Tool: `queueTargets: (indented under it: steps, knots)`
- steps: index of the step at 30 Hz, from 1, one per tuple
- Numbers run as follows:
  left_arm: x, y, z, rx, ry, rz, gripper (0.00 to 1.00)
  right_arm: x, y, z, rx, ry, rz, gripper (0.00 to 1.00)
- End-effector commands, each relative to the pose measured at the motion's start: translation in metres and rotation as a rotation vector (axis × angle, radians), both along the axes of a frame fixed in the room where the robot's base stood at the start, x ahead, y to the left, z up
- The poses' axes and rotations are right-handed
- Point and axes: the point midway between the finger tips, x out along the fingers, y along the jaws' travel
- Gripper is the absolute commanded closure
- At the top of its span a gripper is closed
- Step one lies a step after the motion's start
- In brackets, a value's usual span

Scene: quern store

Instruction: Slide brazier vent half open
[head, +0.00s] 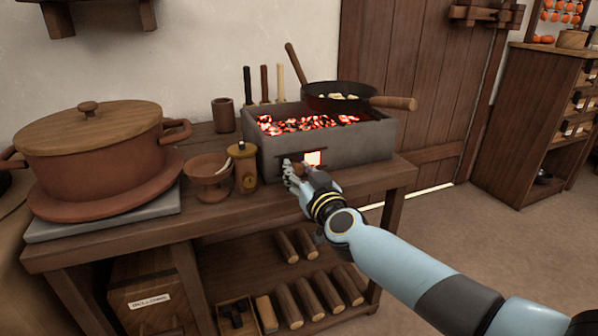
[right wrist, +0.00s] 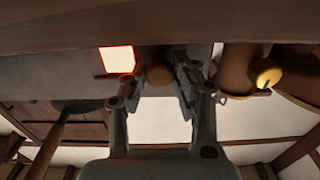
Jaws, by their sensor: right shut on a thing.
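The brazier (head: 345,140) is a grey stone box of glowing coals on the wooden table. Low in its front face is the vent opening (head: 313,158), glowing orange-white and partly uncovered. It also shows as a bright square in the right wrist view (right wrist: 117,60). My right gripper (head: 293,172) is at the vent, just left of the glowing gap, and hides most of the slide. In the right wrist view, its fingers (right wrist: 158,80) are shut on the round wooden vent knob (right wrist: 160,74), one on each side. My left gripper is not in view.
A pan (head: 345,92) rests on the brazier's back edge. A large lidded pot (head: 90,150) stands at left. Logs (head: 305,295) lie on the lower shelf.

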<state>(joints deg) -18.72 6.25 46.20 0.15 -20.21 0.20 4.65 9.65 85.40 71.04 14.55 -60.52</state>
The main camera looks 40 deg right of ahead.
Motion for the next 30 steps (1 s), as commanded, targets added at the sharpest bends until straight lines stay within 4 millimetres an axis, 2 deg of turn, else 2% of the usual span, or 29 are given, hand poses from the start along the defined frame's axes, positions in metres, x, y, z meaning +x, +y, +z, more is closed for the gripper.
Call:
queueTargets:
  steps: [4,10,18,19,21,24,30]
  knots:
    - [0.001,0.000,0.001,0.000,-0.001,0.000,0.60,-0.001,-0.003,0.000,-0.003,0.002,0.000,1.00]
    - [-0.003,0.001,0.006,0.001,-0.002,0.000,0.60,-0.006,-0.024,0.002,-0.005,0.000,0.000,1.00]
    - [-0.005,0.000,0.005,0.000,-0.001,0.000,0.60,-0.006,-0.024,0.000,0.000,0.000,0.001,1.00]
    - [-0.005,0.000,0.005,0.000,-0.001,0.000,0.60,-0.006,-0.024,0.000,0.000,0.000,0.001,0.70]
    - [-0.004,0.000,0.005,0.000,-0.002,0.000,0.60,-0.006,-0.024,0.000,0.000,0.000,0.001,0.60]
    - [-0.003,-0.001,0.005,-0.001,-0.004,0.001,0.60,-0.006,-0.024,0.000,0.000,0.000,0.001,0.50]
    - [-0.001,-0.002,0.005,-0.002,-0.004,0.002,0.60,-0.006,-0.024,0.000,0.000,0.000,0.001,0.50]
